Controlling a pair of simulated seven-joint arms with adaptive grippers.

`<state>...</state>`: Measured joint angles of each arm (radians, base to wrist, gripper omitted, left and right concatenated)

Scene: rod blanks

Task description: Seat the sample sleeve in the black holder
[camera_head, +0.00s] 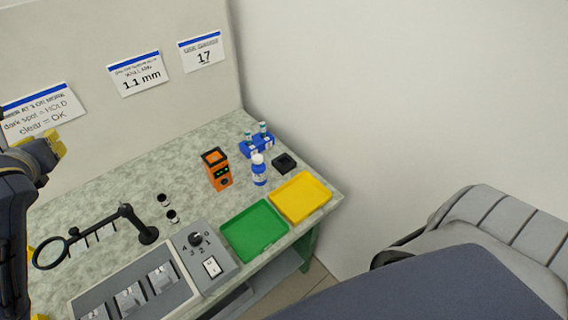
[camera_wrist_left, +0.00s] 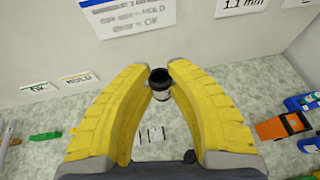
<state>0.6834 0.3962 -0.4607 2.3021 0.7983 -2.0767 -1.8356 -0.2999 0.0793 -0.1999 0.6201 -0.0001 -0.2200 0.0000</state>
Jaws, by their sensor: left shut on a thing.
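My left gripper (camera_head: 56,145) is raised at the left edge of the head view, above the bench. In the left wrist view its yellow fingers (camera_wrist_left: 160,85) are closed on a small cylinder, dark and open-looking at the top and pale below, which appears to be the sample sleeve (camera_wrist_left: 160,94). I cannot make out the sleeve in the head view. A small black square block (camera_head: 284,163), which may be the black holder, sits at the back right of the bench, well apart from the gripper. My right gripper is not in view.
Near the block stand a blue bottle (camera_head: 259,172), a blue vial rack (camera_head: 256,146) and an orange device (camera_head: 217,170). Green (camera_head: 283,231) and yellow (camera_head: 325,193) trays lie in front. A black magnifier (camera_head: 147,234), small black-topped pieces (camera_head: 172,216) and a grey dial panel (camera_head: 207,256) are nearer.

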